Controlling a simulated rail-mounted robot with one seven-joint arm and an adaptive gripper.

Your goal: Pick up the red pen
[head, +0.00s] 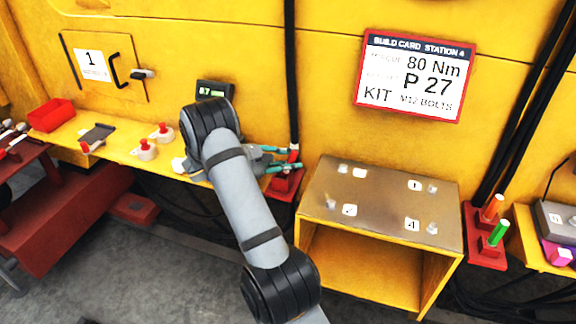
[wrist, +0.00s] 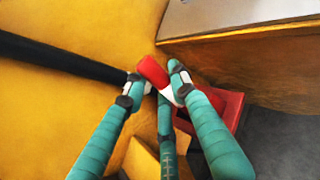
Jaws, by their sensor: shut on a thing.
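The red pen (wrist: 152,71) shows in the wrist view as a short red cylinder with a white band, between my teal fingers. My gripper (wrist: 158,78) is shut on it, with fingertips on both sides. In the head view my gripper (head: 296,158) is left of the brown-topped yellow stand, and the pen shows as a small red and white piece (head: 293,155) between the fingertips. A red holder block (head: 286,184) is just below it; it also shows in the wrist view (wrist: 231,106). The pen's lower end is hidden, so I cannot tell if it touches the block.
The yellow stand (head: 385,190) with numbered pegs is close on the right. A black cable (head: 291,70) hangs behind my gripper. A second red block (head: 478,240) holds an orange (head: 492,207) and a green pen (head: 499,233). A yellow shelf (head: 118,147) with red-topped pieces is left.

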